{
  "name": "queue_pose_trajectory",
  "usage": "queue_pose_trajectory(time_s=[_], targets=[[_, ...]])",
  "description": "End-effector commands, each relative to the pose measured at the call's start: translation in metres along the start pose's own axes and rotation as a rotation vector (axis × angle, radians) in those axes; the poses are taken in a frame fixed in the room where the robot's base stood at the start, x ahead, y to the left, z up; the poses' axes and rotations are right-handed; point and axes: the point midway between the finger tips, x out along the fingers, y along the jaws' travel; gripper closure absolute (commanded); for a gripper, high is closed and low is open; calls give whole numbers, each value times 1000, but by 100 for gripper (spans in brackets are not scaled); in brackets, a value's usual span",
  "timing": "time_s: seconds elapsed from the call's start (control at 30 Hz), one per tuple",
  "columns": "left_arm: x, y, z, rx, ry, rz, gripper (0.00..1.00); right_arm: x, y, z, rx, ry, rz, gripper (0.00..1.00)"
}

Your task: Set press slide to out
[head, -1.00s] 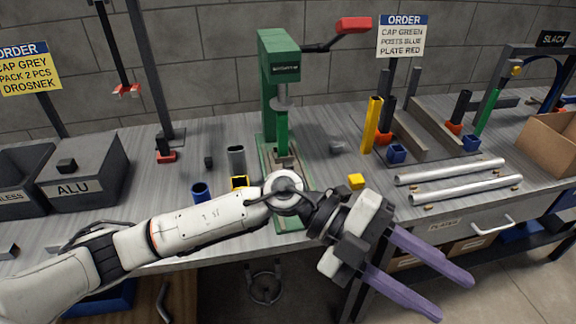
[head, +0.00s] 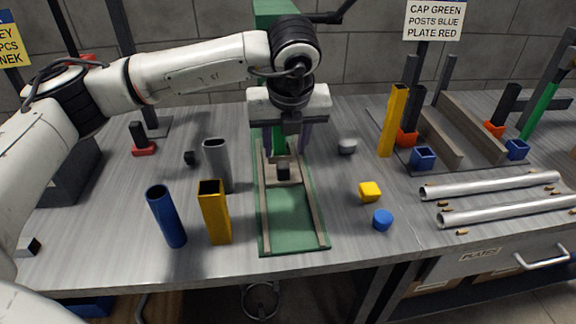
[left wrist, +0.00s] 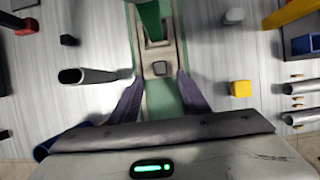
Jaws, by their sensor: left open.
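The green press (head: 276,14) stands at the middle of the bench, its upper part partly hidden by my left arm. Its green base (head: 290,215) has two pale rails running toward the front edge. The press slide (head: 296,173), a greyish plate with a dark square piece at its middle, sits at the back part of the rails. It also shows in the left wrist view (left wrist: 158,88). My left gripper (head: 286,148) is open above the back of the base. Its purple fingers are spread either side of the slide in the left wrist view (left wrist: 160,76). My right gripper is out of view.
A grey tube (head: 217,165), a blue tube (head: 166,216) and a yellow square tube (head: 214,212) stand left of the base. A yellow block (head: 370,192) and a blue cap (head: 382,219) lie right. The base's front part is clear.

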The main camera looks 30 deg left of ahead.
Motion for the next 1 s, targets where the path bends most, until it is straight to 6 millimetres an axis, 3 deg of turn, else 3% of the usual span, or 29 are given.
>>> queue_pose_trajectory(time_s=[0.3, 0.5, 0.87, 1.0], targets=[[58, 0, -1, 0, 4, 2, 58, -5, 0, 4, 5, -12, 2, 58], [83, 0, -1, 3, 3, 0, 58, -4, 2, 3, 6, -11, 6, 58], [90, -1, -1, 3, 2, -3, 58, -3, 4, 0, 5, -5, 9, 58], [90, -1, -1, 3, 3, -3, 76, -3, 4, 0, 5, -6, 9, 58]])
